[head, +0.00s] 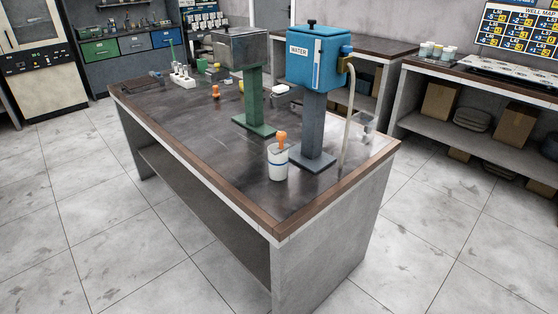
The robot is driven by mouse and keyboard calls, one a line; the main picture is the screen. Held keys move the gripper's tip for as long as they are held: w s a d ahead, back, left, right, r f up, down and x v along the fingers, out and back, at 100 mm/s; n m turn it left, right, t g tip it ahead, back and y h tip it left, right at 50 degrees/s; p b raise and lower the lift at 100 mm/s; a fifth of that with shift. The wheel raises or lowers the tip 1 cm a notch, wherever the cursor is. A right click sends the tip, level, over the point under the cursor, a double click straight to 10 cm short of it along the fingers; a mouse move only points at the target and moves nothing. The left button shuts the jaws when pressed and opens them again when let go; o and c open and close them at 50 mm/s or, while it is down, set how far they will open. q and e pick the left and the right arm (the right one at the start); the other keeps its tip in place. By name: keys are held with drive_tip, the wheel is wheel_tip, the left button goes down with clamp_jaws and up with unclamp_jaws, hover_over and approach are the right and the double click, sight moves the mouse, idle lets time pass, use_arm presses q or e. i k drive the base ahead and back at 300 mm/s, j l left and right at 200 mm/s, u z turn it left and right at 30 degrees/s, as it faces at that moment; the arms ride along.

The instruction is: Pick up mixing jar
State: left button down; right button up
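A white jar (278,167) with a blue band stands upright near the right front part of the dark-topped table (200,150). I take it to be the mixing jar. An orange-topped tool (281,138) sticks up out of it. The jar is just left of the base of the blue water dispenser (318,58). Its inside is mostly hidden from here. Neither of my grippers is in view.
A green-stand machine (253,95) stands behind the jar. Small items, including an orange-topped one (215,92) and a white holder (182,78), are farther back. A hose (348,115) hangs from the dispenser. The floor (110,230) in front is clear.

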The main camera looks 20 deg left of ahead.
sight(278, 163)
drive_tip(key=u, duration=0.4)
drive_tip(key=i+l+u, duration=0.15)
drive_tip(key=l+u, duration=0.2)
drive_tip(key=i+l+u, duration=0.1)
drive_tip(key=l+u, duration=0.65)
